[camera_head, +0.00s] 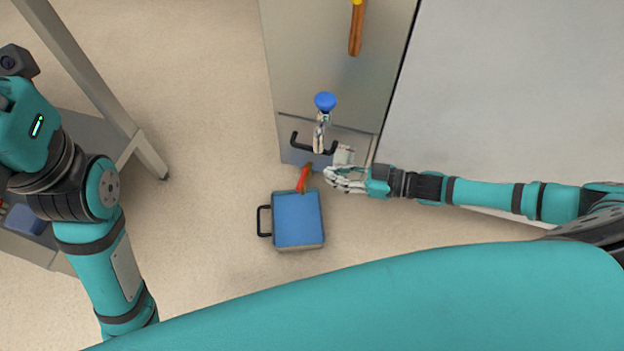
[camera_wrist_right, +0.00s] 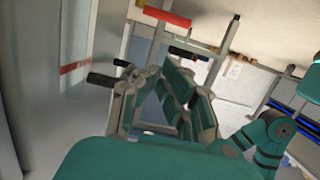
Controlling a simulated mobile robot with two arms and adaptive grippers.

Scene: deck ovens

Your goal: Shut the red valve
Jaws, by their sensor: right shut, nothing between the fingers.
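The red valve (camera_head: 304,178) is a small red lever low at the front of the steel cabinet, just above the blue box in the head view. In the right wrist view a red bar (camera_wrist_right: 167,17), apparently its lever, shows beyond the fingers. My right gripper (camera_head: 331,177) is shut and empty, a little right of the red lever, with its fingers pointing left towards it. Its fingers also show in the right wrist view (camera_wrist_right: 172,85). I see a small gap, but contact is hard to judge. My left arm is at the left; its gripper is not in view.
A blue valve knob (camera_head: 325,101) stands above a black handle (camera_head: 300,143) on the cabinet (camera_head: 310,50). A brown handle (camera_head: 356,32) is higher up. A blue box (camera_head: 297,220) with a black handle is on the floor below. A grey table frame (camera_head: 95,80) is left; floor between is clear.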

